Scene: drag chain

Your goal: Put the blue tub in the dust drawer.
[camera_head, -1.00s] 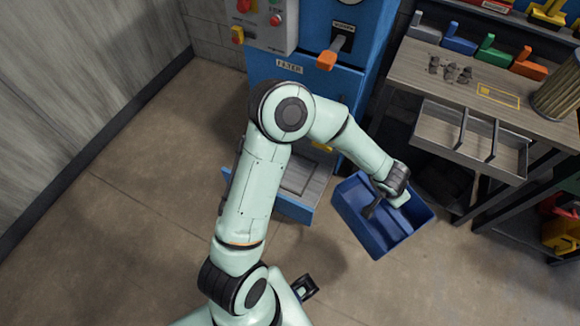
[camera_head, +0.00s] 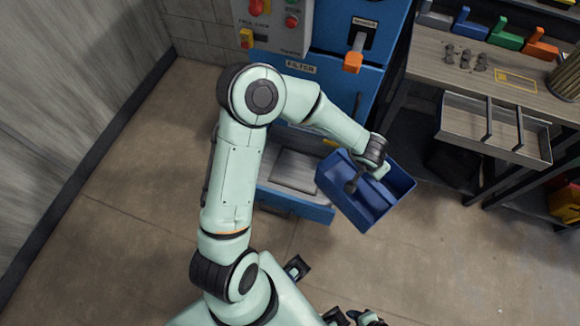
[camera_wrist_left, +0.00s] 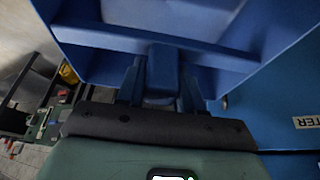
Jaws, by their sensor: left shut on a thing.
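The blue tub (camera_head: 392,192) hangs from my left gripper (camera_head: 378,172), open side up and turned at an angle. In the left wrist view the gripper (camera_wrist_left: 162,88) is shut on a blue upright part of the tub (camera_wrist_left: 105,40). The dust drawer (camera_head: 290,205) is pulled out low on the blue cabinet, with a blue front and grey inside. The tub is at the drawer's right and overlaps its right end in the head view. Its height above the drawer is hard to tell. My left arm hides part of the drawer's left side.
The blue filter cabinet (camera_head: 340,88) with an orange-ended handle (camera_head: 353,62) stands behind the drawer. A workbench (camera_head: 440,55) with an open grey tray drawer (camera_head: 462,128) is at the right. The floor (camera_head: 110,200) at the left is clear.

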